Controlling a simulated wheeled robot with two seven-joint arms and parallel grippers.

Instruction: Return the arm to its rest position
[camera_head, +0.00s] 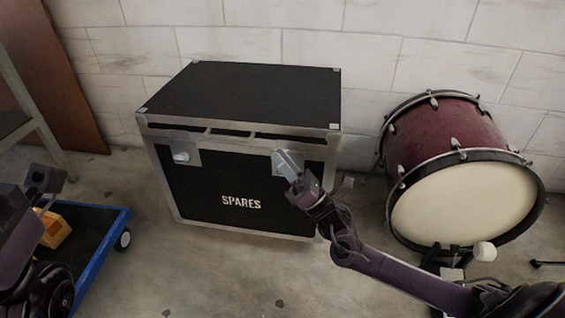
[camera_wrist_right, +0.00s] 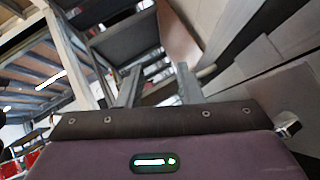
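My right arm reaches in from the lower right in the head view. Its gripper (camera_head: 285,163) is in front of the upper right front of a black case marked SPARES (camera_head: 240,180), over the right latch area. Whether it touches the case I cannot tell. In the right wrist view the two grey fingers of this gripper (camera_wrist_right: 160,85) stand apart with nothing between them. My left gripper (camera_head: 42,184) shows only in part at the left edge of the head view, and its fingers are not clear.
A red bass drum (camera_head: 440,135) with a cream head lies on its side at the right, near my right forearm. A blue-edged trolley (camera_head: 100,260) with a yellow object (camera_head: 55,231) is at lower left. A block wall stands behind. Floor before the case is clear.

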